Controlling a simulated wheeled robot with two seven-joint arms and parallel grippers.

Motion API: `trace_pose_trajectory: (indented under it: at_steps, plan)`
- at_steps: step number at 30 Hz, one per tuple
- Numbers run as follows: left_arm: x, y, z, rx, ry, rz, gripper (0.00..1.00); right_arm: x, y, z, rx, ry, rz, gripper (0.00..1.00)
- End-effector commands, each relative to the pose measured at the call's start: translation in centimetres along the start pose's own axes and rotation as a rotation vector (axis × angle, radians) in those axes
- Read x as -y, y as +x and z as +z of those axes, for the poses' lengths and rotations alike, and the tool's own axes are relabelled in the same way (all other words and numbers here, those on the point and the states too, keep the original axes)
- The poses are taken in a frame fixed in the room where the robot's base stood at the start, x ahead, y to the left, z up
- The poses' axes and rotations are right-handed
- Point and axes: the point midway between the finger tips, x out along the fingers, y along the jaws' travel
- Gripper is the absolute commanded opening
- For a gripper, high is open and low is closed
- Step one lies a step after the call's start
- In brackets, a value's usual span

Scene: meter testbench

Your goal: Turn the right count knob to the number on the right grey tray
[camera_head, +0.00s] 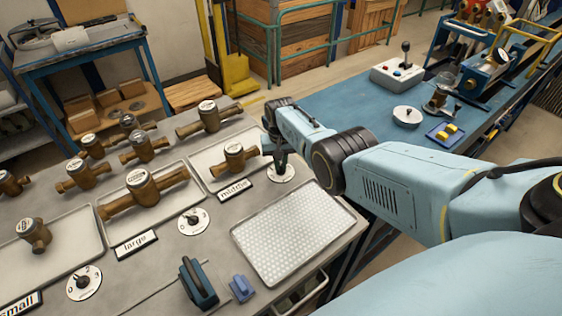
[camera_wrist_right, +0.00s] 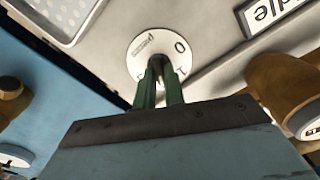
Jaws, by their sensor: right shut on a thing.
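The right count knob sits on a round white dial (camera_head: 281,174) in front of the right grey tray (camera_head: 214,182), beside the label "middle" (camera_head: 234,189). One brass meter (camera_head: 234,158) lies on that tray. My right gripper (camera_head: 279,163) points down over the dial and is shut on the knob. A "0" shows at the dial's right; other marks are partly covered. My left gripper is out of view.
A large tray (camera_head: 107,214) and a small tray (camera_head: 22,270) with brass meters lie left, with dials (camera_head: 194,228) and (camera_head: 91,290) in front. A bubble-patterned tray (camera_head: 300,235) lies near my right arm. A blue tool (camera_head: 203,288) and blue block (camera_head: 242,289) lie at the front.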

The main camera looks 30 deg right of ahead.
Motion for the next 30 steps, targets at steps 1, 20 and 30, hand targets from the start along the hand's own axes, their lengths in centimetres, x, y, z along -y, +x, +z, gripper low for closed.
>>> trace_pose_trajectory:
  at_steps: [1, 20, 30]
  plan:
    - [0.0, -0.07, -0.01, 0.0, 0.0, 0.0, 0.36, 0.01, -0.04, 0.0, 0.0, -0.046, 0.0, 0.0]
    - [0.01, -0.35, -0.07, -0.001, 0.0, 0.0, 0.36, 0.22, 0.0, 0.09, 0.0, -0.638, 0.0, 0.0]
    - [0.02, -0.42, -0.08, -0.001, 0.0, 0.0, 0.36, 0.28, 0.0, 0.15, 0.0, -0.886, 0.0, 0.0]
